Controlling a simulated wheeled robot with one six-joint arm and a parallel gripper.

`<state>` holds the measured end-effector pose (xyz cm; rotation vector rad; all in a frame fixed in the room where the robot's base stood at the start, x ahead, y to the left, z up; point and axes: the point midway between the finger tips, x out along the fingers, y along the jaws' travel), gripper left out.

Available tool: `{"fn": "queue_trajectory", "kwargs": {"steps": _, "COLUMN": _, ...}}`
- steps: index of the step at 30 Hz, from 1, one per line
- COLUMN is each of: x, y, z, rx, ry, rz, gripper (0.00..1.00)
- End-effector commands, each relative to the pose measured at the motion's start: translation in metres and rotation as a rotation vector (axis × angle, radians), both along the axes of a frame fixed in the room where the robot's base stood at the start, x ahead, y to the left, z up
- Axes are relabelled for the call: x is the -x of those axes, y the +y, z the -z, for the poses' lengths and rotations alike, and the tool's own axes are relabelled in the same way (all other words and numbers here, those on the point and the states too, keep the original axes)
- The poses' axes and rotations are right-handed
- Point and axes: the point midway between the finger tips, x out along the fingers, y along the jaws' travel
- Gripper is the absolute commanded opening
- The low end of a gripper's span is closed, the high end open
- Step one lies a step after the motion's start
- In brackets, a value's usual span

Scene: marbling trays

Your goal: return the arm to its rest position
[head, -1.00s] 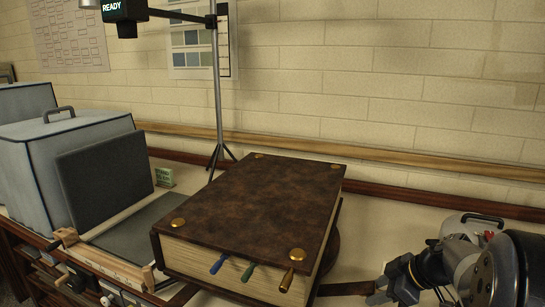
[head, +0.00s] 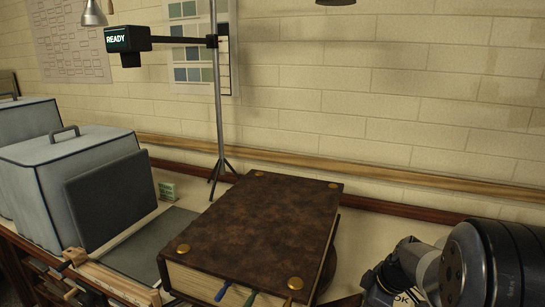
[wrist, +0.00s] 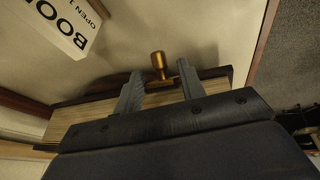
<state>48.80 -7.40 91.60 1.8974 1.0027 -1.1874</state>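My gripper (wrist: 160,88) shows in the wrist view with its two grey fingers apart and nothing gripped between them. A brass knob-ended tab (wrist: 158,62) shows in the gap just beyond the fingertips; whether they touch it I cannot tell. The page block of a thick book (wrist: 85,115) lies behind the fingers. In the head view my arm (head: 410,270) is folded low at the bottom right, and its fingers are hidden or out of frame.
A big brown book (head: 255,225) with blue, green and brass tabs lies beside my arm. Left are grey lidded boxes (head: 85,170), a dark panel (head: 112,195) and a stand (head: 219,110) with a "READY" unit (head: 125,38). A white lettered sign (wrist: 65,22) shows in the wrist view.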

Motion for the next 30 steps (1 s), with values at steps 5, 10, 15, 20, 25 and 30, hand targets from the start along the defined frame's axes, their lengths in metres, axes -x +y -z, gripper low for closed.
{"fn": "queue_trajectory", "kwargs": {"steps": 5, "x": -0.002, "y": 0.006, "z": -0.012, "rx": 0.053, "ry": 0.022, "rz": -0.002, "gripper": 0.38}}
{"fn": "queue_trajectory", "kwargs": {"steps": 10, "x": -0.004, "y": 0.012, "z": -0.019, "rx": 0.11, "ry": 0.043, "rz": -0.004, "gripper": 0.38}}
{"fn": "queue_trajectory", "kwargs": {"steps": 15, "x": -0.007, "y": 0.019, "z": -0.026, "rx": 0.173, "ry": 0.067, "rz": -0.004, "gripper": 0.38}}
{"fn": "queue_trajectory", "kwargs": {"steps": 20, "x": -0.01, "y": 0.027, "z": -0.032, "rx": 0.239, "ry": 0.089, "rz": -0.006, "gripper": 0.38}}
{"fn": "queue_trajectory", "kwargs": {"steps": 25, "x": -0.013, "y": 0.036, "z": -0.037, "rx": 0.308, "ry": 0.117, "rz": -0.006, "gripper": 0.38}}
{"fn": "queue_trajectory", "kwargs": {"steps": 30, "x": -0.017, "y": 0.046, "z": -0.043, "rx": 0.383, "ry": 0.146, "rz": -0.006, "gripper": 0.38}}
